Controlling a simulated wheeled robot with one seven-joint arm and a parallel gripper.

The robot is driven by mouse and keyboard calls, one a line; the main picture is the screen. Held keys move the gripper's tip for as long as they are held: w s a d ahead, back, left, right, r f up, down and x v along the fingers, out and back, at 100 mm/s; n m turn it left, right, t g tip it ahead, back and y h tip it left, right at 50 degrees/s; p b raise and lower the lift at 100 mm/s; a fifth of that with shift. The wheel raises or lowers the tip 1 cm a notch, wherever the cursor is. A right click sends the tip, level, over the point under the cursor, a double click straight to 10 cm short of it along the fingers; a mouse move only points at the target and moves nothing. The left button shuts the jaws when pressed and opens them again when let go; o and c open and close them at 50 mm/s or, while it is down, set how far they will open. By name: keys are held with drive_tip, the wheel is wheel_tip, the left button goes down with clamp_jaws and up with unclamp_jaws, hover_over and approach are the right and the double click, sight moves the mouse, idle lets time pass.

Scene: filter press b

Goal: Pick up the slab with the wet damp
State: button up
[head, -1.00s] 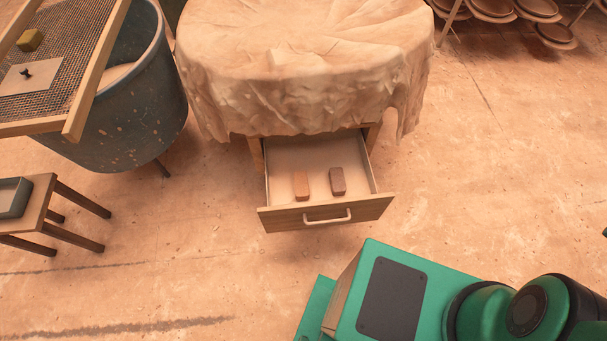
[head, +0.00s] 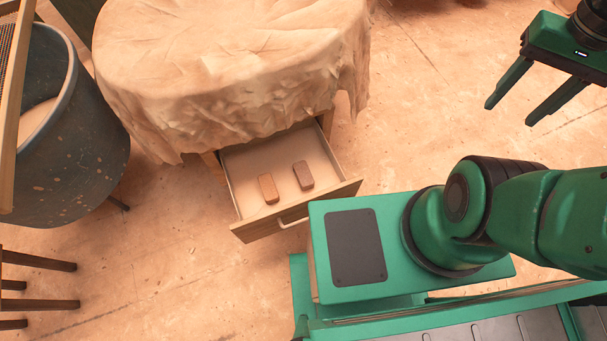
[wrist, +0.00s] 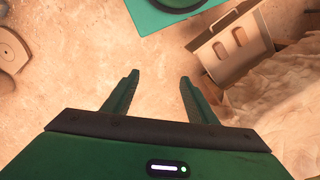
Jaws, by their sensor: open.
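Two small slabs lie apart in an open drawer (head: 240,165) in the head view. The left slab (head: 268,188) is lighter orange-brown. The right slab (head: 303,175) is darker reddish brown, as if damp; no water shows on either. My gripper (head: 510,113) is open and empty at the upper right of the head view, well away from the drawer. In the wrist view its two fingers (wrist: 155,97) are spread with bare floor between them. The drawer (wrist: 208,62) with both slabs shows at the upper right there; which slab is darker is hard to tell.
The drawer sits under a round table draped in a stiff, pale cloth (head: 230,60). A blue-grey tub (head: 65,150) stands left of it. A wooden stool's legs (head: 40,283) show at lower left. Bare floor (head: 420,80) lies between table and gripper. My green base is close to the drawer front.

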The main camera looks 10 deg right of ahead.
drive_tip(key=o, duration=0.5)
drive_tip(key=shift+s+r, duration=0.1)
drive_tip(key=shift+r, duration=0.15)
drive_tip(key=o, duration=0.6)
drive_tip(key=w+n, duration=0.1)
drive_tip(key=w, duration=0.2)
drive_tip(key=w+f+n, duration=0.1)
drive_tip(key=w, duration=0.1)
drive_tip(key=w+f+n, duration=0.1)
drive_tip(key=w+n, duration=0.1)
drive_tip(key=w, duration=0.1)
drive_tip(key=shift+w+g, duration=0.3)
drive_tip(key=w+a+f+n+g+y, duration=0.1)
drive_tip(key=w+a+f+n+y, duration=0.1)
drive_tip(key=w+f+n, duration=0.65)
drive_tip(key=w+a+f+n+g+y, duration=0.1)
drive_tip(key=w+a+f+n+y, duration=0.2)
drive_tip(key=w+f, duration=1)
drive_tip(key=n+y, duration=0.7)
drive_tip(key=n, duration=0.5)
approach(307, 172)
drive_tip(key=shift+w+f+g, duration=0.2)
drive_tip(key=shift+w+g, duration=0.15)
drive_tip(key=shift+g, duration=0.05)
drive_tip(key=shift+s+a+f, duration=0.3)
drive_tip(key=shift+a, duration=0.2)
drive_tip(key=shift+x, duration=5.15)
